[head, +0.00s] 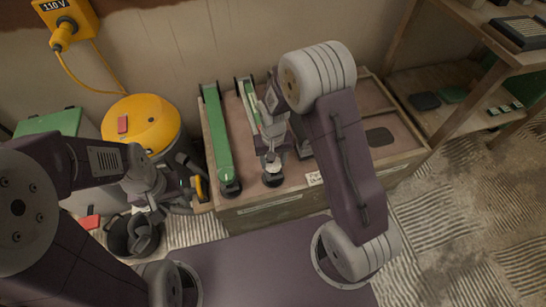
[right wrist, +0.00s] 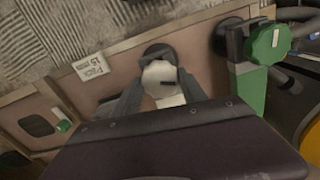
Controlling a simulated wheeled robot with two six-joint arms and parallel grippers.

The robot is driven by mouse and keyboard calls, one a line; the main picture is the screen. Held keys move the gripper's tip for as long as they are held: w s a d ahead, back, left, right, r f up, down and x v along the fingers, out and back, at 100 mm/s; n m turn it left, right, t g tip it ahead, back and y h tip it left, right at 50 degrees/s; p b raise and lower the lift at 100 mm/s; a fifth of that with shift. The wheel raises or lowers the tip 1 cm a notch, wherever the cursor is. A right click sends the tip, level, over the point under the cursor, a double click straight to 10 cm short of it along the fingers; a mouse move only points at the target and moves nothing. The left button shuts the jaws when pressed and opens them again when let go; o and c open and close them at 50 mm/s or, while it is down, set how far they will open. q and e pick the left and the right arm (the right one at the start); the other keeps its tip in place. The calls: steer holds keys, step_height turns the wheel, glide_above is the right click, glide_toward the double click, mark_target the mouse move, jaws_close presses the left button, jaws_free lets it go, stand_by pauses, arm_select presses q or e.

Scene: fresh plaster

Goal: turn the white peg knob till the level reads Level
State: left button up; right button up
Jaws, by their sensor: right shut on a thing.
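The white peg knob (right wrist: 160,78) sits between the two fingers of my right gripper (right wrist: 152,92) in the right wrist view, with a short dark mark on its face. In the head view the knob (head: 272,181) shows at the near end of a narrow bar on the wooden bench. My right gripper (head: 270,158) reaches down to it from behind and is shut on it. My arm hides part of that bar. I cannot make out any level reading. My left gripper (head: 152,212) hangs at the left, apart from the bench, and its finger opening is unclear.
A green bar (head: 216,135) with a green knob (right wrist: 270,42) lies beside the white knob's bar. The bench (head: 300,200) carries a paper label (right wrist: 94,66). A yellow-topped vacuum (head: 150,118) and a black bucket (head: 120,240) stand left. Shelves (head: 470,60) stand right.

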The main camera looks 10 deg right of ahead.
steer(key=n+p, duration=0.1)
steer(key=n, duration=0.1)
steer(key=n+p, duration=0.1)
steer(key=p, duration=0.1)
steer(key=n+p, duration=0.2)
steer(key=shift+r+n, duration=0.25)
steer(key=shift+n, duration=0.05)
steer(key=n+p, duration=0.2)
steer(key=n, duration=0.1)
steer(key=shift+f, duration=0.1)
steer(key=shift+f+n+p, duration=0.1)
steer(key=shift+n+p, duration=0.6)
steer(key=shift+n, duration=0.6)
steer(key=shift+w, duration=0.1)
steer(key=o, duration=1.4)
steer(key=shift+c, duration=0.2)
